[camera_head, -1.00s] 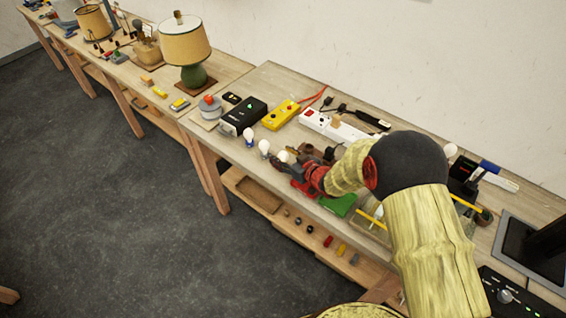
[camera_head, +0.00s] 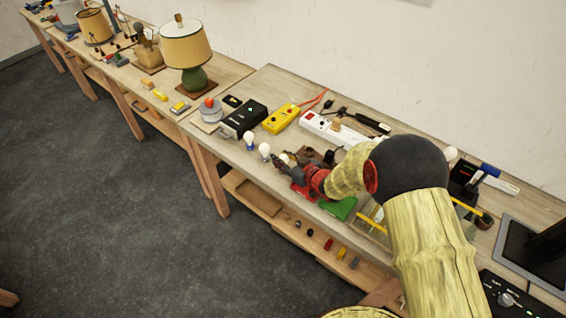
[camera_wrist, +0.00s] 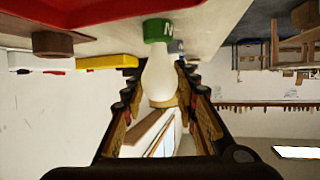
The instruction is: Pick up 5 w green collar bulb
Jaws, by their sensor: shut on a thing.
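The green-collar bulb shows in the wrist view as a white glass bulb (camera_wrist: 159,78) with a green collar (camera_wrist: 158,28) bearing a partly readable white letter. My gripper (camera_wrist: 159,72) has its two dark fingers on either side of the glass and is shut on it. The collar end sits at or close to a pale surface; I cannot tell if it touches. In the head view my gripper (camera_head: 287,165) is low over the front part of the bench, with a white bulb top (camera_head: 284,157) at its fingertips. The collar is hidden there.
Two other white bulbs (camera_head: 257,146) stand just left of my gripper. A red tray (camera_head: 304,190) and a green tray (camera_head: 339,207) lie beneath and right of my arm. A black box (camera_head: 244,117), yellow box (camera_head: 281,117) and white power strip (camera_head: 330,130) lie behind.

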